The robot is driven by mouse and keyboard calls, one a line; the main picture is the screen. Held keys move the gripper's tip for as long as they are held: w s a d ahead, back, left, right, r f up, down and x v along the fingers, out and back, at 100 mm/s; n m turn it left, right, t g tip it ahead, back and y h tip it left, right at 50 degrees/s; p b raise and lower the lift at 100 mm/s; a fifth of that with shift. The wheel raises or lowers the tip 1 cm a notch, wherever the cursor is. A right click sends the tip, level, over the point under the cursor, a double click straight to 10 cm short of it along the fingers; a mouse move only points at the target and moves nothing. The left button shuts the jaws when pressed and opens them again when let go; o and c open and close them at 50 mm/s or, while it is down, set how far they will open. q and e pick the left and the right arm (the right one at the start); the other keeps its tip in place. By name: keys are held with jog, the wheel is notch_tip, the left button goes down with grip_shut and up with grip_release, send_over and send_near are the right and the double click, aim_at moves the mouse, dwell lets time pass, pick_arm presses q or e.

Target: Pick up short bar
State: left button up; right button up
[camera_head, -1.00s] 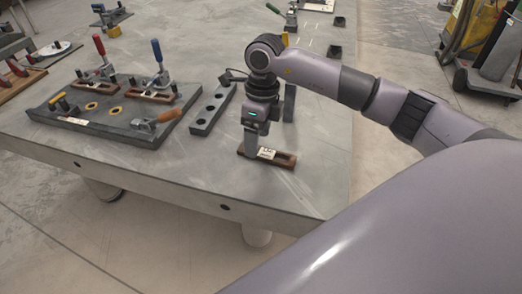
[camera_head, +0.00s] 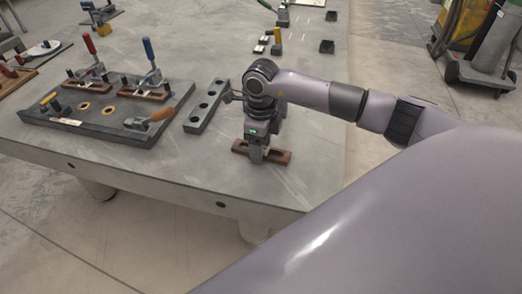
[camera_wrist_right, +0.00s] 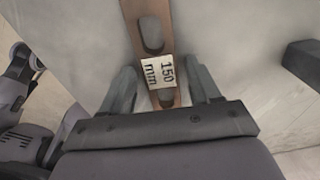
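The short bar is a brown slotted bar (camera_head: 282,157) lying flat near the front edge of the grey table. In the right wrist view the bar (camera_wrist_right: 152,9) carries a white "150 mm" label. My right gripper (camera_wrist_right: 160,74) is open, with one finger on each side of the bar at the label and a gap on both sides. In the head view my right gripper (camera_head: 257,153) points down over the bar's middle and hides part of it. My left gripper is not in view.
A dark grey bar with holes (camera_head: 206,106) lies to the left of the gripper. Further left is a fixture plate (camera_head: 100,126) with toggle clamps and two brown bars. Small blocks (camera_head: 327,46) stand behind. The table front right of the bar is clear.

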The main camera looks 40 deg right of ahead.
jog(key=c, duration=1)
jog(key=shift+w+r, duration=0.1)
jog(key=shift+r, duration=0.05)
